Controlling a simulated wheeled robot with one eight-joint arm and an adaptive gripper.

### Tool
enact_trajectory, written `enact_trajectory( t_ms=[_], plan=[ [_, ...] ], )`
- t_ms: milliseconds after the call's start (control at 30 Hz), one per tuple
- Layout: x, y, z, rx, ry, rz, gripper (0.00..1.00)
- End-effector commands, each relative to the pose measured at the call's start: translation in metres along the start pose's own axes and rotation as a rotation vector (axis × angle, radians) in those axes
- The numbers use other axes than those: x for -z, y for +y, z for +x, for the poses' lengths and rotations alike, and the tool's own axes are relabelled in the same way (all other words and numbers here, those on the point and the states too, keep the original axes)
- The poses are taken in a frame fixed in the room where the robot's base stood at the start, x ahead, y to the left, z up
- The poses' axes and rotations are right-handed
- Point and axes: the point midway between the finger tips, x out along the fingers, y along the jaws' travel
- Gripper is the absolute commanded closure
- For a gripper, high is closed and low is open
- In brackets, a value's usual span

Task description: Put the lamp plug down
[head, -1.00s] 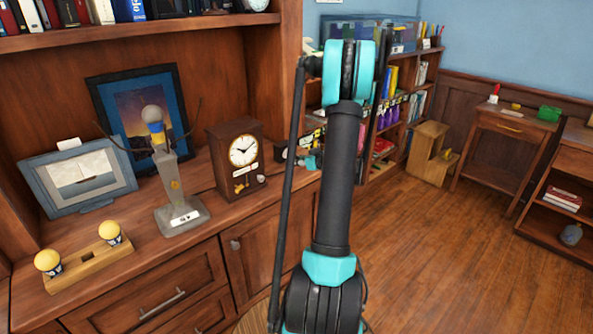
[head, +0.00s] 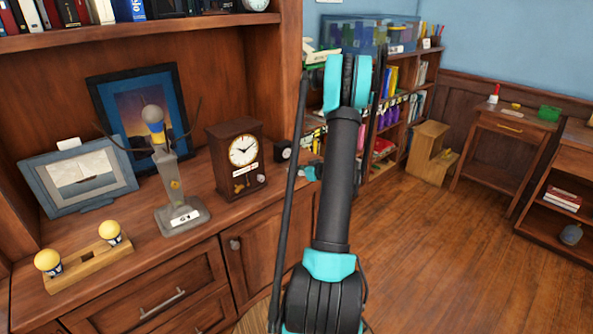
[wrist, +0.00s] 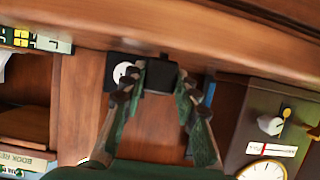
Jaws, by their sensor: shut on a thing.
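My gripper (wrist: 161,82) is shut on a small black block, which I take for the lamp plug (wrist: 160,72), in the wrist view. Beside the plug, behind the left finger, is a dark box with a round white face (wrist: 124,72); I cannot tell whether they touch. This box also shows in the head view (head: 283,152), right of the clock. The lamp (head: 180,190), with a grey base and a bulb on top, stands upright on the wooden cabinet top.
A wooden clock (head: 236,159) stands left of the box and shows in the wrist view too (wrist: 265,168). A picture frame (head: 78,178) and a bulb holder (head: 88,266) are farther left. A bookcase (head: 393,130) stands beyond my arm.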

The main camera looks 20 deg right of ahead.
Motion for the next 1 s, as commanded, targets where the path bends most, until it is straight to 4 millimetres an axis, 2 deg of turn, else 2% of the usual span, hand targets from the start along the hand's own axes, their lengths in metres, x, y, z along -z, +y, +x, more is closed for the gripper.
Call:
enact_trajectory(
  t_ms=[267,300,467,867,967,1000],
  plan=[
    [-0.005,0.0,0.002,0.0,0.0,0.0,1.0],
    [-0.005,0.0,0.002,0.0,0.0,0.0,0.69],
    [-0.005,0.0,0.002,0.0,0.0,0.0,0.49],
    [-0.001,0.0,0.0,0.0,0.0,0.0,0.49],
    [0.008,-0.001,-0.005,0.0,0.0,0.0,0.49],
    [0.006,0.001,-0.013,-0.003,0.0,0.001,0.49]
  ],
)
